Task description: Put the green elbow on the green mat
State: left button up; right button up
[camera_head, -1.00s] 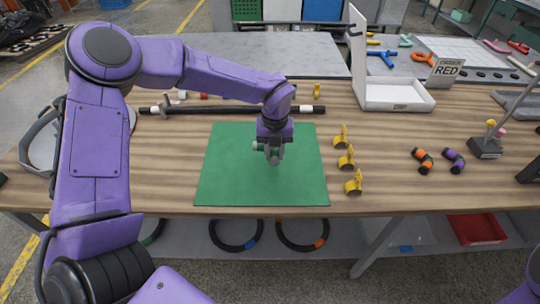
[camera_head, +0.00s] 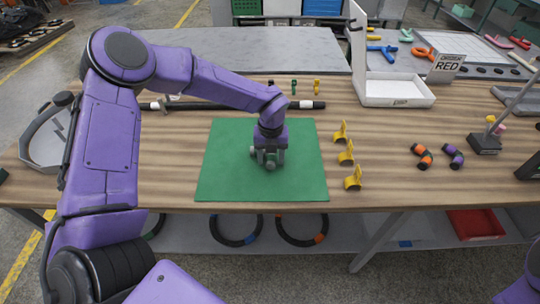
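The green mat (camera_head: 225,180) lies flat on the wooden table, left of the middle. My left gripper (camera_head: 268,163) points down low over the mat's middle, and its fingers look spread apart. I cannot make out a green elbow for certain; anything small and green beneath the gripper blends with the mat or is hidden by the fingers. An orange and black elbow (camera_head: 422,156) and a purple and black elbow (camera_head: 453,156) lie on the right of the table. My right gripper is not in view.
Several yellow clips (camera_head: 346,157) stand along the mat's right side. A dark rod (camera_head: 225,106) lies behind the mat. The table between clips and elbows is clear.

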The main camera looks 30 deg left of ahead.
aim_at(271, 157)
pick_arm(q)
jog(key=shift+r, duration=0.55)
notch_tip(271, 157, up, 11)
jog(key=shift+r+b, duration=0.15)
jog(key=shift+b, duration=0.3)
